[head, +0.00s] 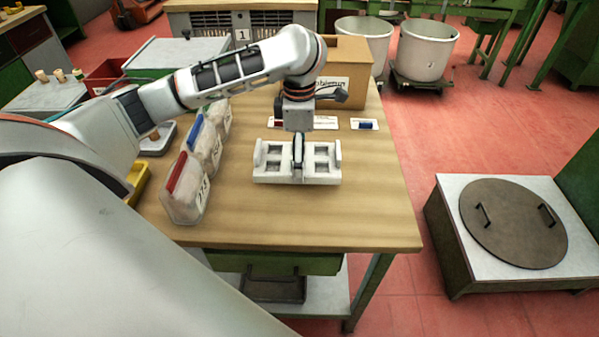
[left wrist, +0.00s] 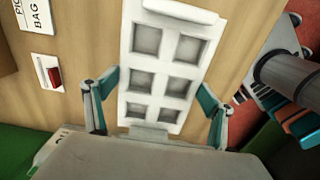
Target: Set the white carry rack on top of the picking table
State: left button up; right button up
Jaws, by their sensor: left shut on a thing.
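The white carry rack (head: 325,170) has several square pockets and raised ends. It is over the middle of the wooden picking table (head: 290,222), level and close to the surface; I cannot tell whether it touches. My left gripper (head: 298,156) comes down from above and is shut on the rack's middle. In the left wrist view the rack (left wrist: 163,65) fills the centre, with the fingers of the gripper (left wrist: 155,108) on either side. Part of the rack's near end is hidden there by my gripper body. My right gripper is not in view.
Several bins with coloured tops (head: 186,190) stand left of the rack. A cardboard box (head: 348,70) stands at the back, with a blue item on a card (head: 365,125) before it. The table's front and right are clear. A round lid (head: 512,222) lies on a low white-topped unit.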

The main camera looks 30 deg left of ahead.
pick_arm(q)
jog(key=shift+f+b, duration=0.55)
jog(key=shift+f, duration=1.75)
jog(key=shift+f, duration=0.1)
jog(key=o, duration=1.3)
notch_tip(320, 180, up, 12)
jog(key=p, duration=0.3)
